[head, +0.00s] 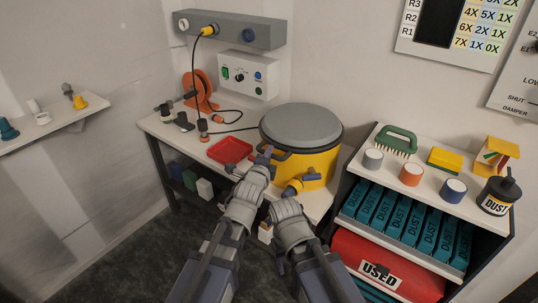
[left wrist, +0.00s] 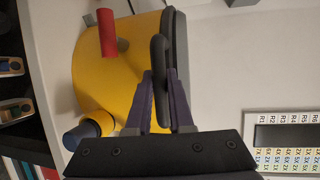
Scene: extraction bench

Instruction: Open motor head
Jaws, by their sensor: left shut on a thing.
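The yellow drum (head: 318,164) stands on the bench with its round grey motor head (head: 302,124) seated on top. In the left wrist view the drum (left wrist: 120,75) fills the left half and the motor head's grey edge (left wrist: 178,60) shows beside it. My left gripper (head: 266,158) is at the drum's left side, below the lid rim. In the wrist view its fingers (left wrist: 160,92) are shut on a black handle-like part (left wrist: 158,60). My right gripper (head: 290,192) is low in front of the drum, near its yellow port (head: 297,186); its fingers cannot be made out.
A red tray (head: 230,150) lies left of the drum. A black cable and orange reel (head: 201,92) are behind it. A shelf at the right holds a green brush (head: 396,139), several rolls and a dust canister (head: 497,193). A red cylinder (left wrist: 108,35) sticks out beside the drum.

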